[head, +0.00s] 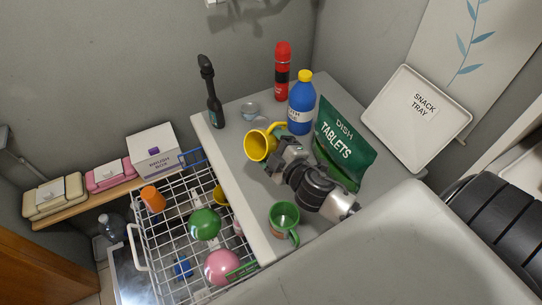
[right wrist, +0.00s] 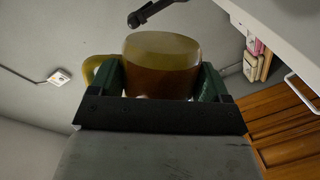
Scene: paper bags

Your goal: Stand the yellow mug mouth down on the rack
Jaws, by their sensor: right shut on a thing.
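The yellow mug (head: 259,146) is in my right gripper (head: 281,153), above the grey counter. In the head view it is tipped on its side, its open mouth facing left toward the rack. My right gripper is shut on it; the right wrist view shows the mug (right wrist: 162,65) between both fingers (right wrist: 162,82), its handle at the left. The white wire rack (head: 140,248) is pulled out at the lower left, below the counter. It holds an orange cup (head: 153,199), a green bowl (head: 205,223) and a pink bowl (head: 222,266). My left gripper is out of view.
A green mug (head: 284,220) stands at the counter's front.

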